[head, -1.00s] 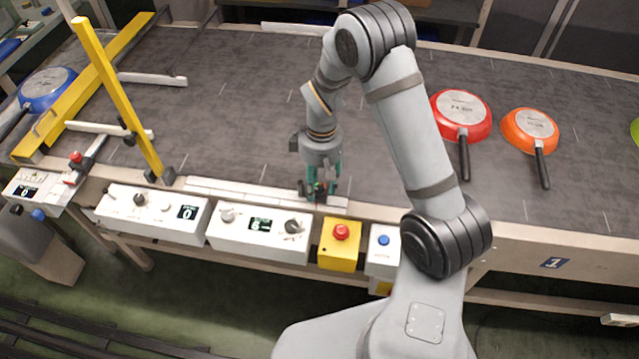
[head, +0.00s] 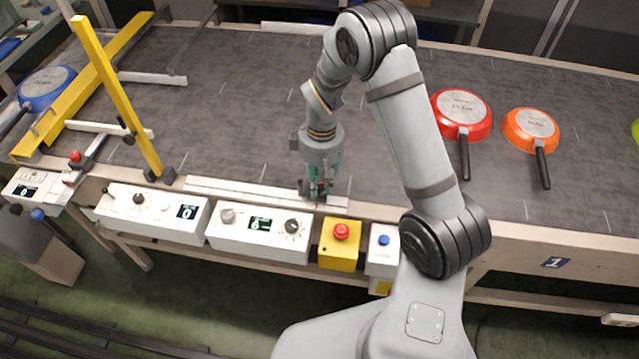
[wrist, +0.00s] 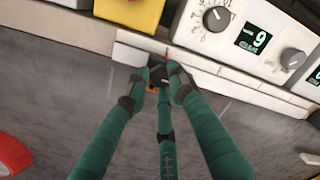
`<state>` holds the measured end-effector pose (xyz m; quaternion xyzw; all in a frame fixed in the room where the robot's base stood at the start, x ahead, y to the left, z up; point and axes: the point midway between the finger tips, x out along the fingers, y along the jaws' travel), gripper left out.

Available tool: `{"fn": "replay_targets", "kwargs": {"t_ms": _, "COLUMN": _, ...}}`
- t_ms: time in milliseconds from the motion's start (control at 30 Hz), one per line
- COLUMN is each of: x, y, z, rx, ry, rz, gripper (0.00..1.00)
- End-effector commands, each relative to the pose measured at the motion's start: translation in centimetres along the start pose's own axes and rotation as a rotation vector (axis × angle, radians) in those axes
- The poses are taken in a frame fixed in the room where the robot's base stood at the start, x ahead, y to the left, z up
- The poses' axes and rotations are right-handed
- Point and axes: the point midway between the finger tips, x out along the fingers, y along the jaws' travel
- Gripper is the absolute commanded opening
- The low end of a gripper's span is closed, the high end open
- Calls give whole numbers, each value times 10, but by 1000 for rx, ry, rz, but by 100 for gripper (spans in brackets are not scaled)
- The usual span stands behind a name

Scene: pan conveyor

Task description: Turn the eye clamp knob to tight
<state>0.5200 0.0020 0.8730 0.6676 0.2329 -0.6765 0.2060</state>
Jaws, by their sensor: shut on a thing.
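My gripper (head: 318,190) is at the conveyor's near edge, over the right part of the white rail (head: 225,192). In the wrist view its green fingers (wrist: 158,88) come together on a small dark knob (wrist: 158,74), which I take to be the eye clamp knob. A bit of orange and a thin red mark show beside it. The fingertips cover most of the knob, so its pointer and how tight it stands cannot be read. In the head view the knob is hidden among the fingers.
Below the rail are a white panel (head: 258,238) with dials and a display, a yellow box with a red button (head: 341,232) and a box with a blue button (head: 384,240). A yellow post (head: 117,95) stands left. Red (head: 461,115) and orange (head: 531,130) pans lie right on the belt.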

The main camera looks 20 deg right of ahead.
Motion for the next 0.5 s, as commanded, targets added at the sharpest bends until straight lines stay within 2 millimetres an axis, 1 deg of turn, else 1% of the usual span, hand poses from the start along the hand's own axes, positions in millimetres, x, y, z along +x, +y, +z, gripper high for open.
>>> {"fn": "replay_targets", "kwargs": {"t_ms": 267, "x": 4, "y": 0, "z": 0, "rx": 160, "ry": 8, "rz": 0, "gripper": 0}}
{"fn": "replay_targets", "kwargs": {"t_ms": 500, "x": 4, "y": 0, "z": 0, "rx": 380, "ry": 18, "rz": 0, "gripper": 0}}
